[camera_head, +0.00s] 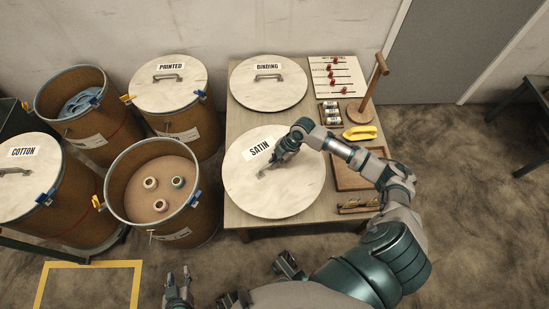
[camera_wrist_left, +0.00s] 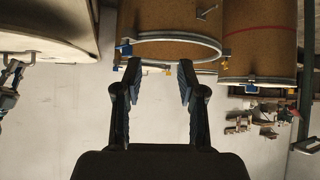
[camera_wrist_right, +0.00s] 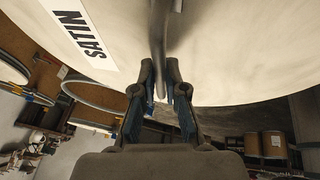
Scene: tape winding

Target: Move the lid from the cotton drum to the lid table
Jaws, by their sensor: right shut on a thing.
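The cotton drum's lid (camera_head: 18,180), round and pale with a "COTTON" label and a handle, sits on its drum (camera_head: 72,214) at the far left. The lid table (camera_head: 240,118) holds the "BINDING" lid (camera_head: 268,84) at the back and the "SATIN" lid (camera_head: 272,190) at the front. My right gripper (camera_head: 278,160) is shut on the handle of the satin lid, which lies on the table; the right wrist view shows the handle (camera_wrist_right: 160,45) between the fingers (camera_wrist_right: 162,100). My left gripper (camera_head: 178,288) is open and empty, low in front of the drums.
An open drum (camera_head: 120,195) holds several tape rolls. Another open drum (camera_head: 48,100) stands behind, beside the drum with the "PRINTED" lid (camera_head: 190,84). The table's right side carries a wooden stand (camera_head: 368,95), a yellow item (camera_head: 360,133) and a tray (camera_head: 345,175).

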